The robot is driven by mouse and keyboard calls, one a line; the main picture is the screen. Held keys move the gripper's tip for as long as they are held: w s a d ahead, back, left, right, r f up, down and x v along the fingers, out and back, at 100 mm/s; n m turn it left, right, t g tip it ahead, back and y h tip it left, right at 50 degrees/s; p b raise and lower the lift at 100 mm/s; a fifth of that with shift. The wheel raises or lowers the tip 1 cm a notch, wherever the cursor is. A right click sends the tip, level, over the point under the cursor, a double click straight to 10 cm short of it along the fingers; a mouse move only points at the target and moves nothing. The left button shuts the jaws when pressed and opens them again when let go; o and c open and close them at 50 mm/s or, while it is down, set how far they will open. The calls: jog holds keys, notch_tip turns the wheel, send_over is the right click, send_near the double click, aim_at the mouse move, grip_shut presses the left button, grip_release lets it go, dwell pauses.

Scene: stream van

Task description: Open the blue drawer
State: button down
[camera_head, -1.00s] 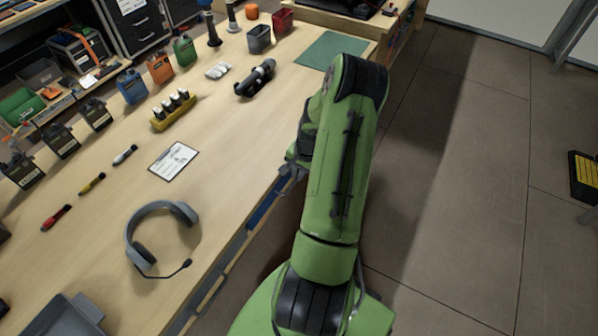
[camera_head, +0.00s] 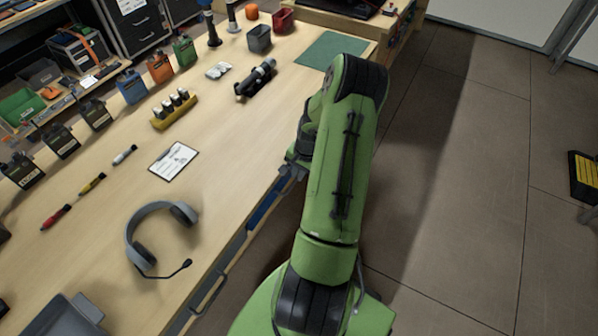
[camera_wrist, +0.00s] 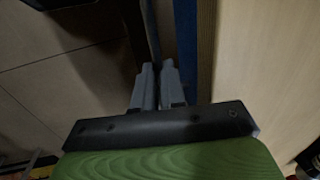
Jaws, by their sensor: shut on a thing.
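The blue drawer (camera_head: 264,203) shows as a blue strip under the front edge of the wooden table, partly hidden by my green arm. In the wrist view its blue front (camera_wrist: 186,30) runs beside the pale tabletop. My gripper (camera_head: 291,169) is at the table's front edge, mostly behind my arm. In the wrist view my gripper's grey fingers (camera_wrist: 157,70) are close together on a dark bar, which looks like the drawer's handle (camera_wrist: 151,32). The view there is dark, and the exact hold is hard to see. The drawer looks shut or nearly so.
The tabletop (camera_head: 225,150) bears a headset (camera_head: 141,231), a clipboard card (camera_head: 174,161), pens, a yellow battery rack (camera_head: 174,109), radios and a black torch-like device (camera_head: 256,78). Another grey handle (camera_head: 208,295) shows along the table front.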

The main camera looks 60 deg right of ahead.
jog(key=s+d, duration=0.2)
jog(key=s, duration=2.2)
jog(key=shift+d+b, duration=0.15)
jog(key=shift+b, duration=0.3)
jog(key=c, duration=1.5)
grip_release()
jog(key=s+r+p, duration=0.1)
jog(key=r, duration=0.4)
jog(key=s+r+p, duration=0.1)
jog(key=r, duration=0.4)
jog(key=r+p, duration=0.2)
jog(key=r, duration=0.3)
jog(key=shift+s+d+r, duration=0.1)
jog(key=shift+s+r, duration=0.2)
jog(key=shift+s, duration=0.1)
jog(key=shift+w, duration=0.1)
